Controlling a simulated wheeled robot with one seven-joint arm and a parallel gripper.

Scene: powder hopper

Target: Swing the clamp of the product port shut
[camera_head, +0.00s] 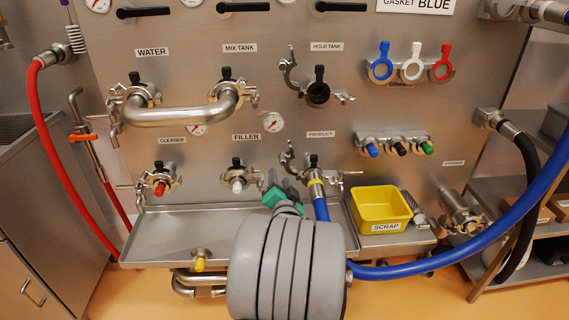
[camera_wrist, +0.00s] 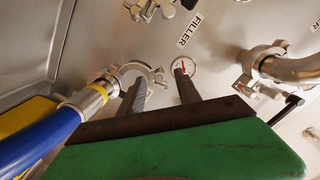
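The product port (camera_head: 313,160) is on the lower row of the steel panel, under the PRODUCT label. A blue hose (camera_head: 321,207) with a yellow band stands at it; its metal end (camera_wrist: 92,96) is at the port in the wrist view. The port's clamp (camera_head: 287,158) hangs open, one curved half swung out to the left. This half also shows in the wrist view (camera_wrist: 140,70), just beyond the fingertips. My gripper (camera_head: 284,184) is left of the hose, with its two dark fingers (camera_wrist: 160,88) apart and nothing seen between them. Finger contact with the clamp is unclear.
The filler port (camera_head: 238,178) is to the left, with a round gauge (camera_head: 273,122) above. The blue hose runs away to the right.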

